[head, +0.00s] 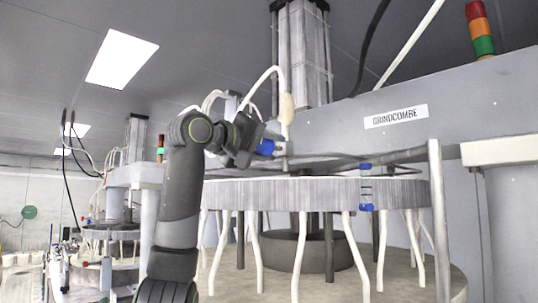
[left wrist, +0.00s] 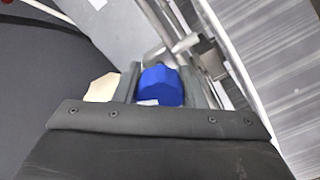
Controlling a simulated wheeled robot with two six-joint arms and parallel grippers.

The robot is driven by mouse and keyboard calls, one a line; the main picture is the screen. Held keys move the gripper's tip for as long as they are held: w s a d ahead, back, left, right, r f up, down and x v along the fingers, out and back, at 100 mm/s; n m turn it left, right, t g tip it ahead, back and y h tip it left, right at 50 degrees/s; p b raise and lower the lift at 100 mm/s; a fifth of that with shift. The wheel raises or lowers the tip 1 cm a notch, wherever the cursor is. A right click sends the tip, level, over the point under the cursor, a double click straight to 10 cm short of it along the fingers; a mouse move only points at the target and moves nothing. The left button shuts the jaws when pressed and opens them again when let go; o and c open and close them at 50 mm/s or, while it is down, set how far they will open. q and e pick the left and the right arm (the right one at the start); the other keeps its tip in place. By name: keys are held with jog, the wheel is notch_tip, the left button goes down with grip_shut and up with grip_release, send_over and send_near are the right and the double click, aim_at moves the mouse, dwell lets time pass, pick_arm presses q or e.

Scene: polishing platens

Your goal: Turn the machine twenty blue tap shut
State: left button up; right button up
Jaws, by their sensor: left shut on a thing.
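The blue tap (head: 265,147) sits by the pipework above the large round platen in the head view. My left gripper (head: 257,143) is at it, reaching in from the left, with its jaws shut on the tap. In the left wrist view the blue tap (left wrist: 158,84) shows as a faceted blue knob between the two fingers of my left gripper (left wrist: 162,88). A small pale mark shows on its lower edge. The tap's far side and its angle cannot be told. No number for the machine can be read. My right gripper is not in view.
A large round platen (head: 318,193) with pale hoses hanging below is in front. Two small blue fittings (head: 366,207) are at its right. A pale hose (head: 286,112) hangs close to my left gripper. A grey beam (head: 455,100) labelled "GRINDCOMBE" runs behind. Another machine (head: 110,205) stands at left.

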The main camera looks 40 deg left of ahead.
pick_arm(q)
jog(key=n+b, duration=0.2)
jog(key=n, duration=0.2)
jog(key=shift+n+b, duration=0.4)
dwell(0.4)
jog(key=o, duration=1)
jog(key=shift+s+f+b, duration=0.1)
jog(key=shift+s+b, duration=0.3)
jog(key=shift+s, duration=0.05)
jog(key=s+a+b, duration=0.1)
jog(key=s+b, duration=0.4)
jog(key=s, duration=1.1)
jog(key=shift+s+a+b, duration=0.2)
jog(key=shift+a+b, duration=0.05)
jog(key=shift+b, duration=0.05)
